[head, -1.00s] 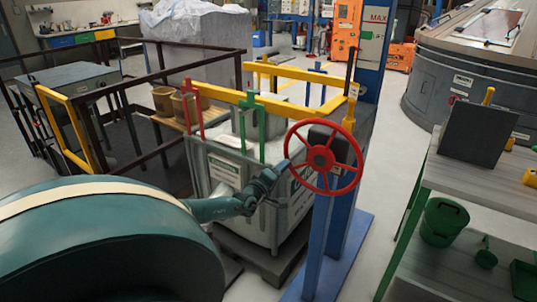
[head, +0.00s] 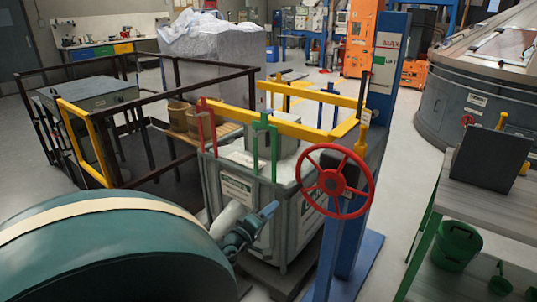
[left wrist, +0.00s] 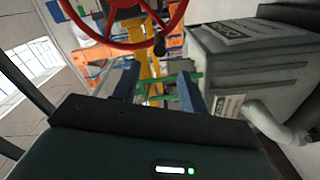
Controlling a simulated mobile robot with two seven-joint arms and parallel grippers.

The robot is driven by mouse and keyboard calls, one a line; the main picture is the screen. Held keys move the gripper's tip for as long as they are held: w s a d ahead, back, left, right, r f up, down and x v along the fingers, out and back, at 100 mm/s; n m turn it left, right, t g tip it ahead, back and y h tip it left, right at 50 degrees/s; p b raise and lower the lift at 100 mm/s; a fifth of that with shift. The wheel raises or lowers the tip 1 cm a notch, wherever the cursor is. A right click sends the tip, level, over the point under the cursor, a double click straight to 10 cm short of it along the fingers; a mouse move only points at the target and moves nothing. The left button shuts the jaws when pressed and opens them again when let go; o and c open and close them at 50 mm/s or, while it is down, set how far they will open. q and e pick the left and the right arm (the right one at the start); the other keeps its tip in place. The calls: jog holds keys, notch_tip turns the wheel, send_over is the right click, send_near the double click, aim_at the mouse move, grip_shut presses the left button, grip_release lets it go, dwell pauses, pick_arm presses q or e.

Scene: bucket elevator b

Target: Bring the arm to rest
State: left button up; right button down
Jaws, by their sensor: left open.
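My left gripper (head: 268,211) is in front of the grey bin, to the lower left of the red handwheel (head: 312,190). It is empty, and a gap shows between it and the wheel rim. In the left wrist view, my left gripper (left wrist: 158,90) has its two fingers apart with nothing between them. The red handwheel (left wrist: 110,40) crosses the top of that view, beyond the fingers. My right gripper is not in view.
A grey bin (head: 290,225) stands behind the left gripper, under a yellow frame (head: 260,122). A blue post (head: 385,75) rises behind the wheel. Dark railings (head: 150,130) stand at left. A grey bench (head: 480,200) with green buckets is at right, with open floor between.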

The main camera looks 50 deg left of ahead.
pick_arm(q)
jog(key=shift+d, duration=0.1)
dwell(0.4)
jog(key=s+d+f+n+g+y, duration=0.15)
jog(key=s+d+n+g, duration=0.35)
jog(key=n, duration=0.7)
jog(key=s+d+f+n+g+y, duration=0.1)
jog(key=s+d+f+n, duration=0.1)
jog(key=d+n, duration=0.65)
jog(key=s+d+f+n+g+y, duration=0.1)
jog(key=s+d+f+n+g, duration=0.2)
jog(key=n, duration=1.2)
jog(key=s+d+r+n+g+h, duration=0.2)
jog(key=s+d+n+h, duration=0.25)
jog(key=d+n, duration=0.45)
jog(key=s+d+r+n+g+h, duration=0.35)
jog(key=s+d+n, duration=0.25)
jog(key=d+n, duration=0.25)
jog(key=w+d+f+t+h, duration=0.1)
jog(key=w+d+f+t, duration=0.1)
jog(key=f, duration=0.3)
jog(key=w+d+f+t+h, duration=0.2)
jog(key=w+f+t, duration=0.1)
jog(key=f+t, duration=0.2)
jog(key=shift+w+d+f+m, duration=0.3)
jog(key=shift+w+d, duration=0.1)
